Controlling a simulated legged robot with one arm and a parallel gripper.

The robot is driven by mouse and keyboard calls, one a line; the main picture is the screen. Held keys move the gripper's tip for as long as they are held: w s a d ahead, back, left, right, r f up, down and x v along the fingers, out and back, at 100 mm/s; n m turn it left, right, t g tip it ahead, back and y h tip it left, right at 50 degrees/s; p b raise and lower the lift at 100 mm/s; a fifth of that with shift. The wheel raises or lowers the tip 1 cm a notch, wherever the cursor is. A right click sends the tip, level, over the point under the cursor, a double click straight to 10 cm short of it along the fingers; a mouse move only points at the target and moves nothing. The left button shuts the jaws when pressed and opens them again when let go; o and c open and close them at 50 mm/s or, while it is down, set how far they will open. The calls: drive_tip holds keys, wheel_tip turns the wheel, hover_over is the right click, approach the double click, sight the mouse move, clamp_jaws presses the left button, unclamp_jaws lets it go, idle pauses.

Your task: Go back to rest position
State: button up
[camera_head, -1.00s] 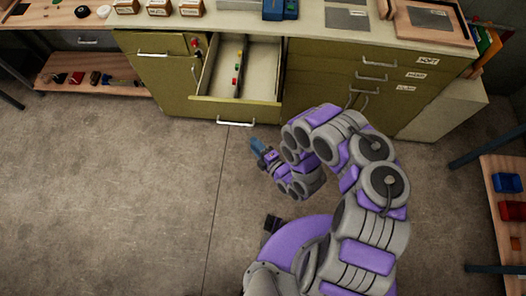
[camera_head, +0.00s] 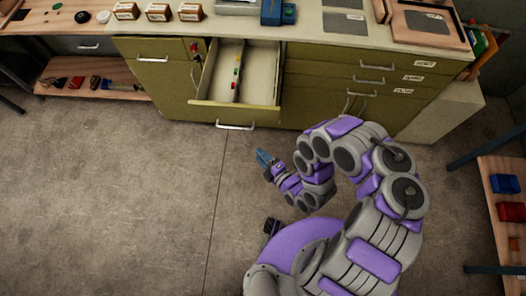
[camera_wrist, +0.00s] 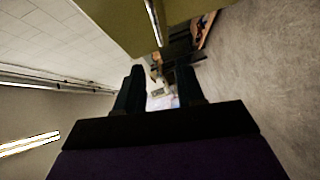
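My purple and grey arm is folded over the floor in front of the cabinet in the head view. My gripper (camera_head: 263,157) is at its left end, a short way in front of the pulled-out drawer and apart from it. In the wrist view the two dark fingers of my gripper (camera_wrist: 160,80) stand apart with background showing between them, so it is open and empty. The green cabinet's drawer (camera_head: 258,78) stands open, with several small red, green and yellow items (camera_head: 238,72) along its middle.
The worktop (camera_head: 310,22) holds small labelled boxes (camera_head: 158,12), a blue device (camera_head: 278,12) and a framed panel (camera_head: 430,22). A low wooden shelf (camera_head: 110,68) is at left. Red and blue bins (camera_head: 505,184) stand at right. The floor (camera_head: 110,200) at left is clear.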

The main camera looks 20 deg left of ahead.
drive_tip(key=w+d+m+h, duration=0.3)
drive_tip(key=w+d+h, duration=0.5)
drive_tip(key=w+d, duration=0.9)
drive_tip(key=w+d+r+m+g+h, duration=0.1)
drive_tip(key=w+d+r+m+h, duration=0.2)
drive_tip(key=d+r+m+h, duration=1.05)
drive_tip(key=s+d+r+m+g+y, duration=0.1)
drive_tip(key=s+d+r, duration=0.25)
drive_tip(key=r, duration=0.25)
drive_tip(key=s+d+r+m+g+y+b, duration=0.1)
drive_tip(key=s+d+r+m, duration=0.1)
drive_tip(key=s+r, duration=0.25)
drive_tip(key=s+d+r+m+g+y, duration=0.1)
drive_tip(key=s+d+r+g, duration=0.15)
drive_tip(key=r, duration=0.35)
drive_tip(key=s+a+r+m+g+y, duration=0.1)
drive_tip(key=s+a+r+m, duration=0.1)
drive_tip(key=s, duration=0.7)
drive_tip(key=s+a+r+m+g+y, duration=0.2)
drive_tip(key=s+a+r, duration=0.3)
drive_tip(key=s, duration=0.5)
drive_tip(key=s+a+r+m+g+y, duration=0.1)
drive_tip(key=s+a+r+m, duration=0.2)
drive_tip(key=s, duration=0.7)
drive_tip(key=shift+a+r+m+g, duration=0.35)
drive_tip(key=shift+r, duration=0.6)
